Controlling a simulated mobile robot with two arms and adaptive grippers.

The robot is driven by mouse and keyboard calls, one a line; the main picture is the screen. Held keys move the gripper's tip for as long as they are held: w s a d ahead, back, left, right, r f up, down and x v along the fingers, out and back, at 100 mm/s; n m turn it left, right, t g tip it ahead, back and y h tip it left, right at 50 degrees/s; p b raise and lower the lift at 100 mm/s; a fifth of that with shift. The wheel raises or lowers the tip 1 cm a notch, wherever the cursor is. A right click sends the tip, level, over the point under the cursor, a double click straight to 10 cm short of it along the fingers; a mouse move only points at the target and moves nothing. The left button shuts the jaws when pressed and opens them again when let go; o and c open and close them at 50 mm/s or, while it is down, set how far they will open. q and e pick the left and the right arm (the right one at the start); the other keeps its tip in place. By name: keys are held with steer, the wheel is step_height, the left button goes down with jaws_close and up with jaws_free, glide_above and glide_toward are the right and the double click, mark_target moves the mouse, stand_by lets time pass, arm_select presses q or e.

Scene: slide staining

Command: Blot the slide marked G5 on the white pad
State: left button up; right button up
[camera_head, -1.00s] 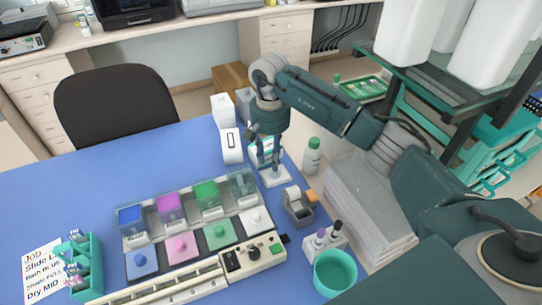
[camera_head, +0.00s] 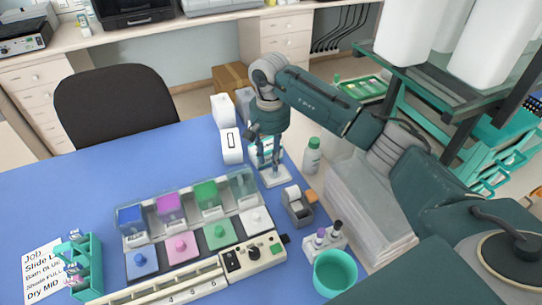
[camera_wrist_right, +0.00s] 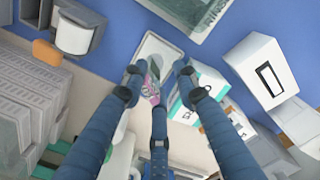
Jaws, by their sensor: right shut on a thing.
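My right gripper (camera_head: 268,160) points down over the white pad (camera_head: 274,179) at the right part of the blue table. In the right wrist view the gripper (camera_wrist_right: 154,76) is shut on a small slide (camera_wrist_right: 151,88) with pink and greenish patches. The slide is over or against the white pad (camera_wrist_right: 158,46); whether it touches the pad cannot be told. The fingers partly hide the slide, and no G5 mark can be read. My left gripper is not in view.
A staining station (camera_head: 236,262) with several coloured baths stands front centre. A teal slide rack (camera_head: 93,270) and a note (camera_head: 40,272) are at the left. Near the pad are white boxes (camera_head: 231,147), a green-capped bottle (camera_head: 312,156), a grey dispenser (camera_head: 297,208) and a teal cup (camera_head: 336,274).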

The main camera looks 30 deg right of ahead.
steer(key=shift+f, duration=0.1)
step_height(320, 180, up, 6)
steer(key=p, duration=0.2)
steer(key=shift+p, duration=0.4)
